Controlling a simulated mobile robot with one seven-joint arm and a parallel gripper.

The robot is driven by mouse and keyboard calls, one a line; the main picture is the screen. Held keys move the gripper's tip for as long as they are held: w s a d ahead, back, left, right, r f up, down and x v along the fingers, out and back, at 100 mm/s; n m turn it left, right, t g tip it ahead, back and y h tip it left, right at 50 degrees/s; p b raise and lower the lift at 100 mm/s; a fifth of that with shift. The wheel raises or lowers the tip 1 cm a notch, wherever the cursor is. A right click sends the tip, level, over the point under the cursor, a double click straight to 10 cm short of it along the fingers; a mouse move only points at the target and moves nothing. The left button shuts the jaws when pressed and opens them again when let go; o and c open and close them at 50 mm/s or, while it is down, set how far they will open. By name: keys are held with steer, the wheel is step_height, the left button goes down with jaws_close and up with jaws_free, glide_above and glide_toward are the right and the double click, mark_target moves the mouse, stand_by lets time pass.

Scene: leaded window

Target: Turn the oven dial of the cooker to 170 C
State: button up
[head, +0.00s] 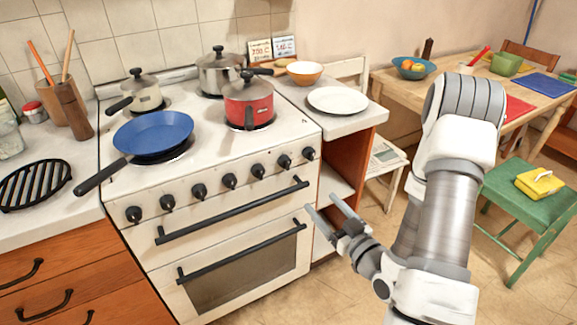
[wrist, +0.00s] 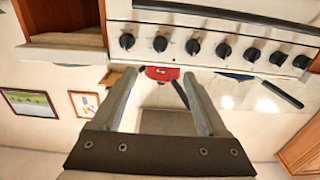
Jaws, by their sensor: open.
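The white cooker (head: 215,165) carries a row of several black dials, such as the rightmost dial (head: 309,153) and the leftmost dial (head: 134,214). Which one is the oven dial, and where it points, is too small to read. My gripper (head: 321,203) is open and empty, in front of the cooker's right edge, apart from the dials. In the wrist view, which is upside down, the dial row crosses the top. The nearest dials there (wrist: 127,42) and (wrist: 160,44) lie just beyond the fingertips (wrist: 158,75).
Two black bar handles, upper (head: 235,210) and lower (head: 243,252), stick out below the dials. A blue pan (head: 153,131), a red pot (head: 249,101) and other pots stand on the hob. A side counter with a white plate (head: 338,100) adjoins the cooker's right. Floor ahead is clear.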

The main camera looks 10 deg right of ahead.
steer(key=w+b, duration=0.1)
steer(key=b, duration=0.4)
glide_toward(288, 166)
steer(key=x, duration=0.9)
steer(key=shift+w, duration=0.3)
jaws_close()
